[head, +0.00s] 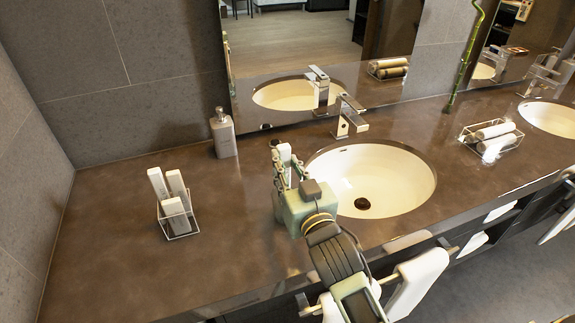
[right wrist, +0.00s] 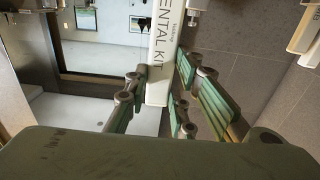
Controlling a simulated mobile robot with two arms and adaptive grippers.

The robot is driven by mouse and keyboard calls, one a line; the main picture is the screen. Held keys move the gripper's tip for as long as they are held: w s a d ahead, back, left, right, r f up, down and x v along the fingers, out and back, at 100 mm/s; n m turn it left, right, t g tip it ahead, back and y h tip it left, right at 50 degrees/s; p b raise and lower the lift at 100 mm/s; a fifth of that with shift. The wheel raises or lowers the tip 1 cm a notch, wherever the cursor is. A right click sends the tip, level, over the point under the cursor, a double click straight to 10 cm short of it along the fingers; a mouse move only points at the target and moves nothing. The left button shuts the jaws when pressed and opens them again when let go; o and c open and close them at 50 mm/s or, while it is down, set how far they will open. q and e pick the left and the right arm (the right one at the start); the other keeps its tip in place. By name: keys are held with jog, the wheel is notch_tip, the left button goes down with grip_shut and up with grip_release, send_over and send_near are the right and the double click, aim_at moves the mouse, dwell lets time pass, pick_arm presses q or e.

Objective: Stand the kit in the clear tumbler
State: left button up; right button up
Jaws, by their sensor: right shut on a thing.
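My right gripper (head: 288,170) is shut on a slim white kit box (head: 285,153), left of the near basin. The kit's printed side, reading "DENTAL KIT", shows between the fingers in the right wrist view (right wrist: 164,45). In the head view the kit looks roughly upright; its lower part is hidden by the gripper. The clear tumbler (head: 181,236), a square see-through holder, stands on the counter to the left, apart from the gripper. Three white boxes (head: 176,186) stand in it, two tall and one short. My left gripper is not in view.
A grey soap dispenser (head: 224,136) stands at the back by the mirror. The basin (head: 370,182) and its tap (head: 348,117) are right of my gripper. A clear tray of rolled towels (head: 491,139) is farther right. The counter (head: 120,270) around the tumbler is bare.

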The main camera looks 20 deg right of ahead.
jog(key=shift+f+b, duration=1.3)
jog(key=shift+f, duration=0.8)
jog(key=o, duration=1)
jog(key=shift+c, duration=0.2)
jog(key=s, duration=1.2)
jog(key=shift+d, duration=0.15)
